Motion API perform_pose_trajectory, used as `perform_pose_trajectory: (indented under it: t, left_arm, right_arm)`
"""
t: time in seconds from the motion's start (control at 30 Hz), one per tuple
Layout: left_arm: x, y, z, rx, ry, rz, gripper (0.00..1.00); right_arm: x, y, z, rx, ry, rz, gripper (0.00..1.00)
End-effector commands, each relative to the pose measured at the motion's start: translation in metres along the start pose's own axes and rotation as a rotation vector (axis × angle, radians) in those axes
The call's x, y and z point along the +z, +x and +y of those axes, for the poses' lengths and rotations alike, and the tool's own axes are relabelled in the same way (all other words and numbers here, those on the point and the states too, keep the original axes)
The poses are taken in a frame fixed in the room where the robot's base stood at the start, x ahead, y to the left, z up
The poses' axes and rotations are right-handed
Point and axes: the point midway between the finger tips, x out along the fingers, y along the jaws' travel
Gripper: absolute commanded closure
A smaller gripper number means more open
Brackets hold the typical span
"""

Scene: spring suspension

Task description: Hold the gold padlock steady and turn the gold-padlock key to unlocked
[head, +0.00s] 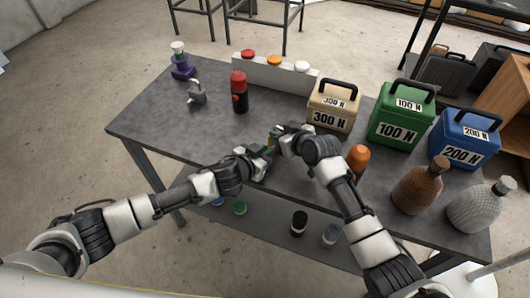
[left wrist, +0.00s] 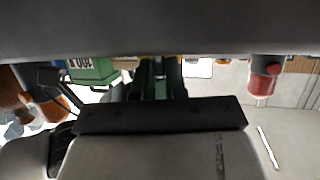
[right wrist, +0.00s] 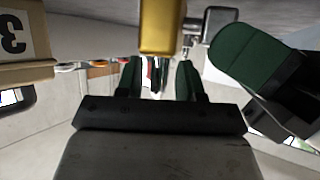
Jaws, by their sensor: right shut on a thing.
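The gold padlock (right wrist: 162,25) shows as a gold block at the top of the right wrist view. In the head view only a small gold patch of it (head: 272,140) shows between my grippers. My right gripper (head: 275,133) is shut beside the padlock, on what seems to be its key; the key is too small and covered to make out. My left gripper (head: 266,148) is close by, with a green finger pad showing large in the right wrist view (right wrist: 245,55). Whether its fingers touch the padlock is hidden.
A grey padlock (head: 197,93) and a red-black bottle (head: 239,92) stand at the left. Tan (head: 333,108), green (head: 401,113) and blue (head: 464,138) weights line the right back. An orange-topped object (head: 358,157) stands near my right arm. The table's left front is clear.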

Motion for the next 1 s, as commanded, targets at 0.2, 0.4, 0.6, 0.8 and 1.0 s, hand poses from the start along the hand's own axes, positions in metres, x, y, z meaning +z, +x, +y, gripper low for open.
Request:
perform_pose_trajectory:
  t: [0.2,0.4,0.6,0.8,1.0]
  left_arm:
    - [0.001,0.0,0.002,-0.001,0.008,0.0,1.0]
    - [0.001,0.0,0.004,-0.024,0.068,0.002,1.0]
    - [0.002,0.0,0.007,-0.074,0.186,0.001,1.0]
    - [0.002,0.001,0.01,-0.125,0.312,0.002,1.0]
    - [0.003,0.001,0.011,-0.164,0.409,0.002,1.0]
  right_arm:
    - [0.011,0.002,-0.002,-0.005,0.006,-0.023,0.95]
    - [0.011,0.002,-0.002,-0.005,0.006,-0.023,0.95]
    - [0.011,0.002,-0.002,-0.005,0.006,-0.023,0.95]
    - [0.011,0.002,-0.002,-0.005,0.006,-0.023,0.95]
    - [0.011,0.002,-0.002,-0.005,0.006,-0.023,0.95]
